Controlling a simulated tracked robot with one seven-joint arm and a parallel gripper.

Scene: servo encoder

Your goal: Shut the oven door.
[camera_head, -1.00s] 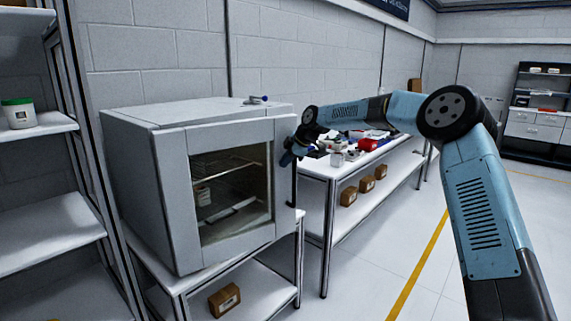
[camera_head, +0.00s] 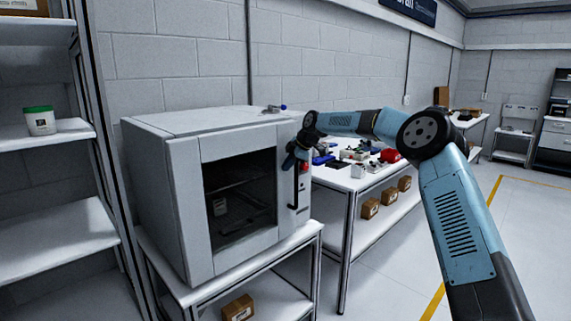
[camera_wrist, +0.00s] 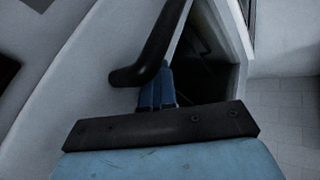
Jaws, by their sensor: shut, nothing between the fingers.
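The white box oven (camera_head: 142,165) stands on a low table in the head view. Its front has a dark window (camera_head: 240,195) with a rack dimly visible behind it. A black upright handle (camera_head: 294,186) is at the front's right side. I cannot tell from the head view whether the door sits fully flush. My gripper (camera_head: 290,160) is at the upper end of the handle. In the wrist view the dark blue fingers (camera_wrist: 157,90) are together and empty, close beside the black handle (camera_wrist: 150,50). A dark area shows behind them. Contact is unclear.
A red button (camera_head: 304,167) is on the oven's right panel. A small blue-tipped item (camera_head: 276,108) lies on top. A bench (camera_head: 345,182) with tools stands to the right. Shelves (camera_head: 50,240) flank the left. Floor at right is clear.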

